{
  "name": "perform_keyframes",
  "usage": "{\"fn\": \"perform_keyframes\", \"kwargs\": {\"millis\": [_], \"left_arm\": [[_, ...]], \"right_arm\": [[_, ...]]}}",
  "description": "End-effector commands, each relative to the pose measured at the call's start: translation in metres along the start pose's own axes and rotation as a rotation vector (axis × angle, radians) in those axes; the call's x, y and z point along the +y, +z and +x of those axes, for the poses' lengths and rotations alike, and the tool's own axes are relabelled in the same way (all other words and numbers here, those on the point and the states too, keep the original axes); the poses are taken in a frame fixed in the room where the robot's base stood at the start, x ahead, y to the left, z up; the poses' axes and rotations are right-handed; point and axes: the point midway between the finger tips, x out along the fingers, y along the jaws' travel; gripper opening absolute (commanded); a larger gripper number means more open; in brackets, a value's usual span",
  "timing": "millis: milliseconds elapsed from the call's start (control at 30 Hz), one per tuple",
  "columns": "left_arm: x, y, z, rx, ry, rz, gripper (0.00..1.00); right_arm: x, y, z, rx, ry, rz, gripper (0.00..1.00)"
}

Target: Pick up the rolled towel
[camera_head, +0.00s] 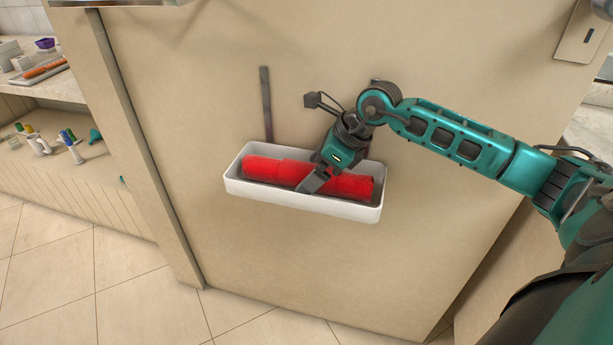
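The rolled towel (351,188) is bright red and lies lengthwise in a white tray (300,200) fixed to a beige wall or panel. My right arm comes in from the right, and my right gripper (312,184) is at the middle of the towel, pointing down and to the left. One dark finger lies across the front of the roll. The other finger is hidden, so I cannot tell whether the gripper is closed on the towel. My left gripper is not in the view.
A grey vertical bar (266,103) stands on the panel behind the tray. At the left, a shelf (65,88) and a lower ledge hold small items, including toothbrush-like pieces (71,146). The tiled floor (75,275) below is clear.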

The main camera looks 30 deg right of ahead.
Motion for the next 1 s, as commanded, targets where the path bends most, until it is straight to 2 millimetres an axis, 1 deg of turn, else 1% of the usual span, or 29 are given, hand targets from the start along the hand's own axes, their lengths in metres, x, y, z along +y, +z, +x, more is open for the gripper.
{"fn": "perform_keyframes", "kwargs": {"millis": [33, 100, 367, 733, 1000], "left_arm": [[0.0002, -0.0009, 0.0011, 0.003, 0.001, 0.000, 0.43], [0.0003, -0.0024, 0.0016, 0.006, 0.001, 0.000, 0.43], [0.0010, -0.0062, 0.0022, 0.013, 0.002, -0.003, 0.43], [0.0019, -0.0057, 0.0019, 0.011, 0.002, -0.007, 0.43], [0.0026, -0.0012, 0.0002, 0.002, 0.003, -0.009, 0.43]], "right_arm": [[0.0003, 0.0002, 0.0074, -0.002, 0.001, 0.001, 0.95], [0.0001, 0.0002, 0.0127, -0.001, 0.000, 0.001, 0.95], [-0.0003, 0.0001, 0.0150, 0.000, -0.002, -0.001, 0.95], [-0.0001, -0.0001, 0.0148, 0.000, -0.001, 0.000, 0.61], [-0.0001, -0.0002, 0.0148, 0.000, -0.001, 0.000, 0.35]]}}
